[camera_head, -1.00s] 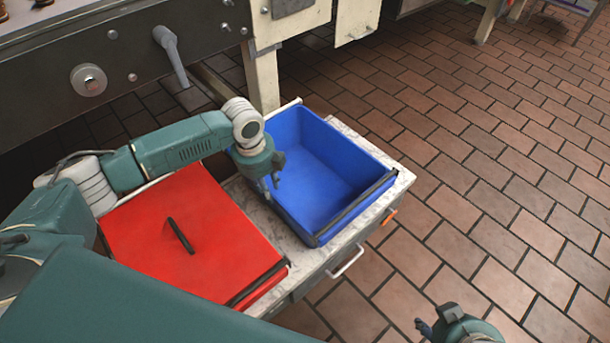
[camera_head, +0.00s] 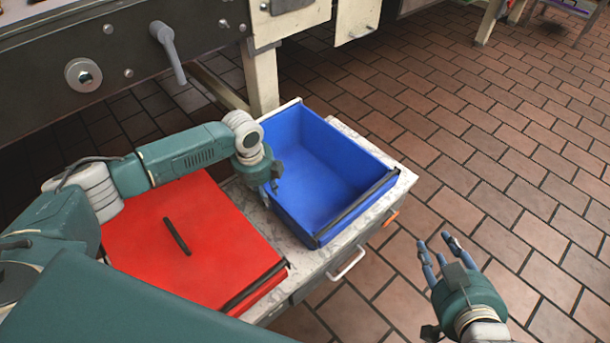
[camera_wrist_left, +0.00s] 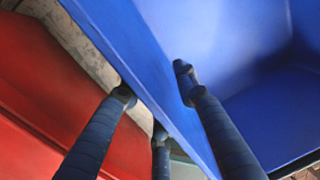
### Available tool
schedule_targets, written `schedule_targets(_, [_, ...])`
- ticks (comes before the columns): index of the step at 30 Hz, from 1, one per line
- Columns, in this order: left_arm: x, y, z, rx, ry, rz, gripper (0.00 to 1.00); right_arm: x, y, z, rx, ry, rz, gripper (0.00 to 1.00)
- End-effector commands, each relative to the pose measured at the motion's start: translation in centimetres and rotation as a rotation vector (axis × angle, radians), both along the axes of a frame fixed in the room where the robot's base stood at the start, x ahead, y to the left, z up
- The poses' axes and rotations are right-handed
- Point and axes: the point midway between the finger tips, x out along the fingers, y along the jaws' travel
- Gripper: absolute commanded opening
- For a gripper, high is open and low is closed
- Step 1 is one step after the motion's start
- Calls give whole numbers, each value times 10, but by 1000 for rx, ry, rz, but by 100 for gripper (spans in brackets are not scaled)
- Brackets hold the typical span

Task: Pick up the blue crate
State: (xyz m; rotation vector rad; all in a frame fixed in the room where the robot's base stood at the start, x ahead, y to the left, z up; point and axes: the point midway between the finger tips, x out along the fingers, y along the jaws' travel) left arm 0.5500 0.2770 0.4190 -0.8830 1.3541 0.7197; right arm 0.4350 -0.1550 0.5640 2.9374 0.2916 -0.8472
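The blue crate (camera_head: 320,185) stands upright on a light marble-topped cart, open at the top and empty, with a dark bar along its front right rim. My left gripper (camera_head: 270,190) is at its left wall. In the left wrist view the blue crate (camera_wrist_left: 225,40) has one finger inside the wall and two outside, so the left gripper (camera_wrist_left: 155,85) straddles the rim. Its fingers look spread, with space around the wall; firm contact does not show. My right gripper (camera_head: 436,242) is open and empty over the floor, right of the cart and apart from the crate.
A grey machine (camera_head: 120,50) stands behind. Tiled floor (camera_head: 520,170) on the right is clear.

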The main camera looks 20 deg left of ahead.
Motion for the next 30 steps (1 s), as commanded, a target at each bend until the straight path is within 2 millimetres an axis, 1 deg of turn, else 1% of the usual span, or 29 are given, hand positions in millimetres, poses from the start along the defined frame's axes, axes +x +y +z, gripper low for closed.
schedule_targets(5, [0,0,0,0,0,0,30,0,0,0,0,0,0,35])
schedule_targets(8, [0,0,0,0,0,0,12,0,0,0,0,0,0,35])
schedule_targets(9, [0,0,0,0,0,0,4,0,0,0,0,0,0,35])
schedule_targets(10, [0,0,0,0,0,0,0,0,0,0,0,1,0,35])
schedule_targets(17, [0,0,0,-1,1,0,0,0,0,0,-1,2,-1,35])
schedule_targets(18, [3,-2,4,-5,-9,0,0,0,0,0,-1,2,-1,35])
schedule_targets(25, [2,-1,3,-4,-7,0,0,0,0,0,-1,3,-1,35])
schedule_targets(30, [2,-1,7,-3,-5,0,0,-2,-1,-2,-4,17,-1,35])
